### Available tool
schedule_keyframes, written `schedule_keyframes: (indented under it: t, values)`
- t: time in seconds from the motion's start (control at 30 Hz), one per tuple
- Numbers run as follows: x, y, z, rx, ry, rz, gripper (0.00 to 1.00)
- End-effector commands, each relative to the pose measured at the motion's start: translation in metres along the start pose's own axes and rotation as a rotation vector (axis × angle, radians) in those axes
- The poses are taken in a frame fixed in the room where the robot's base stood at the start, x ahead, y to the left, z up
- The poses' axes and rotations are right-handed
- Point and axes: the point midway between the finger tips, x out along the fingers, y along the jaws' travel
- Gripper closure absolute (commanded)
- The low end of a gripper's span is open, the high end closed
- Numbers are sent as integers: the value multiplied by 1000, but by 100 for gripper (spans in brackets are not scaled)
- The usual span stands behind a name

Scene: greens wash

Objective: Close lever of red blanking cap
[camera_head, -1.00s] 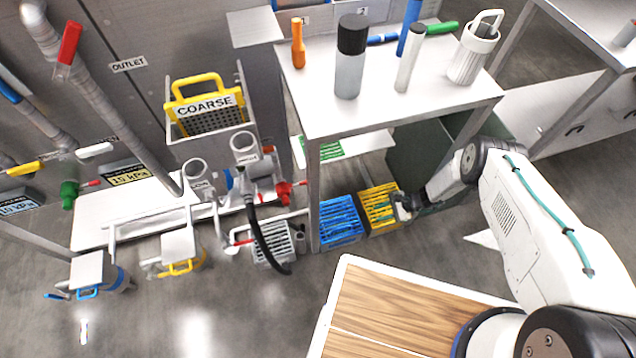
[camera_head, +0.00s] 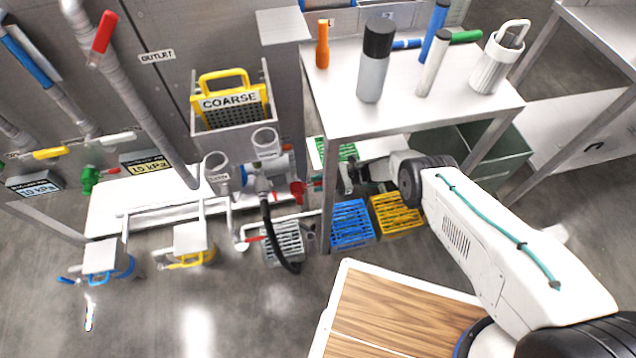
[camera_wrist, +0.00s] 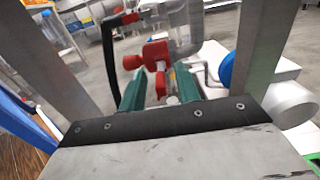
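The red blanking cap (camera_head: 298,191) sits on the right end of the pipe fitting beside the table leg. In the wrist view the red cap (camera_wrist: 155,52) is ahead of my gripper, with a red lever part (camera_wrist: 160,84) pointing down towards the gap between the fingers. My gripper (camera_head: 350,182) is under the table, to the right of the cap. Its green fingertips (camera_wrist: 160,92) are apart with nothing visibly held. Whether either finger touches the lever I cannot tell.
The table (camera_head: 340,120) stands over my gripper, with a leg close by. A black hose (camera_head: 272,230) hangs from the fitting. Blue (camera_head: 350,223) and yellow (camera_head: 396,213) baskets lie below. Bottles stand on the tabletop.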

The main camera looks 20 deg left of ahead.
Motion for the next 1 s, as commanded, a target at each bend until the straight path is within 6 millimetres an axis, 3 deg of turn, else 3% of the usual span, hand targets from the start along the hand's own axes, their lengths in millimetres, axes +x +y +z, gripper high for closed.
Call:
schedule_keyframes:
  t: [0.37, 0.47, 0.5, 0.77, 1.0]
  values:
    - [8, 0, 0, 0, 0, -1, 67]
    - [8, 0, 0, 0, 0, -1, 95]
    - [8, 0, 0, 0, 0, -1, 100]
    - [8, 1, 0, 0, -1, -20, 100]
    - [9, 8, 1, 3, -3, -161, 100]
